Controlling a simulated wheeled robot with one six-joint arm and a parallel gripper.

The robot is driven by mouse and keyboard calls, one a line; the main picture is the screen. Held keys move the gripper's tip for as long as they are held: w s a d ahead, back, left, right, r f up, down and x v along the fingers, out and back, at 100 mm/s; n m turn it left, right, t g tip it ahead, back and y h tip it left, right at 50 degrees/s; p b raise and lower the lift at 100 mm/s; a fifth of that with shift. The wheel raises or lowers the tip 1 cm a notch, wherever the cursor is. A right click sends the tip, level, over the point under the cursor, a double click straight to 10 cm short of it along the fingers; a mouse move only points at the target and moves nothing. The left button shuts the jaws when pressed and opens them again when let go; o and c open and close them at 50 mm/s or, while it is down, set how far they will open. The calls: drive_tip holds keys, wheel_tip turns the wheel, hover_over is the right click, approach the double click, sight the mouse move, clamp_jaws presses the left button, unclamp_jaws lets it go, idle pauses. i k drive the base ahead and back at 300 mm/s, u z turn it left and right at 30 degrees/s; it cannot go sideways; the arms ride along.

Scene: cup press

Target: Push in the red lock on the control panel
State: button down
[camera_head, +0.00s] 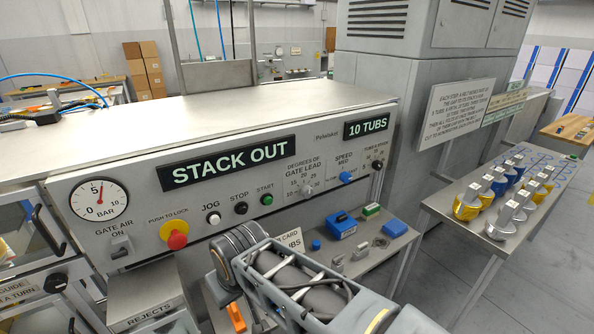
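The red lock (176,240) is a round red mushroom button on a yellow collar (168,228), under the words "PUSH TO LOCK". It sits low on the left part of the grey control panel (140,205) and stands out from its face. My arm comes in from the bottom right. Its grey end, with my gripper (222,262), is below the panel's white and black buttons, to the right of the red lock and lower. A clear gap shows in the picture between it and the lock. The fingertips cannot be made out, so I cannot tell if they are open.
Jog, stop and start buttons (240,207) sit right of the lock, and a pressure gauge (99,199) sits up left. A rejects box (145,295) is below. A shelf with blue and green blocks (342,226) is at right. A side table (455,222) holds several cups.

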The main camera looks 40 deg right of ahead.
sight(177, 240)
drive_tip(key=z, duration=0.2)
drive_tip(key=k, duration=0.4)
drive_tip(key=z, duration=0.65)
drive_tip(key=i, duration=0.5)
drive_tip(key=k, duration=1.35)
drive_tip(key=u, duration=0.2)
drive_tip(key=i, duration=0.25)
drive_tip(key=u, duration=0.9)
drive_tip(key=i, duration=0.95)
drive_tip(key=z, duration=0.2)
